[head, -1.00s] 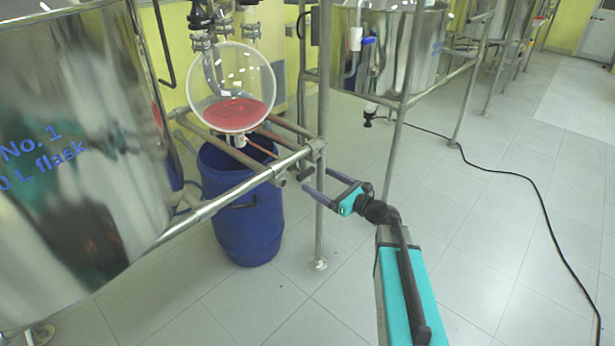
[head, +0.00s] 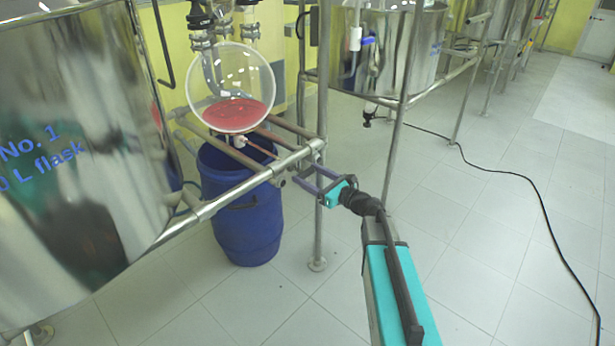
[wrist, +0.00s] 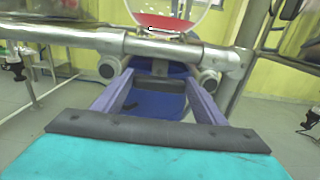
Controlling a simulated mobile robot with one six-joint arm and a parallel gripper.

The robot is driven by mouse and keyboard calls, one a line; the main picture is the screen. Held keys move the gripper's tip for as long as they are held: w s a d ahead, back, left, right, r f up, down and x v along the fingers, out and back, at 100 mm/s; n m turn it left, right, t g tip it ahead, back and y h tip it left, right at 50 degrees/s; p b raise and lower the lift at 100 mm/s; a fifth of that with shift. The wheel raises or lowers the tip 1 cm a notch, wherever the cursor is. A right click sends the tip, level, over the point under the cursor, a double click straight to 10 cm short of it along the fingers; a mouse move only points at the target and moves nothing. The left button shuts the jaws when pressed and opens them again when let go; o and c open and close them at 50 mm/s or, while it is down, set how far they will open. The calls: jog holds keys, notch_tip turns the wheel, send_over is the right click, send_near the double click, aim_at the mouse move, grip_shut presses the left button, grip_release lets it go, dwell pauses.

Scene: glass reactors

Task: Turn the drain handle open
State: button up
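The round glass flask (head: 231,85) holds red liquid and hangs above a blue drum. Its small white drain outlet (head: 238,141) shows under the flask, behind the steel rails. In the wrist view the drain (wrist: 160,35) sits at the top centre, just above the front rail. The drain handle is too small to tell apart, and its setting cannot be read.
The blue drum (head: 245,225) is below the flask. A large steel vessel (head: 70,130) fills the left. A black cable (head: 520,180) crosses the open floor at right.

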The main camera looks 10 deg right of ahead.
jog(key=shift+c, duration=1.2)
jog(key=shift+a, duration=0.3)
jog(key=shift+d+f, duration=0.1)
jog(key=shift+d, duration=0.05)
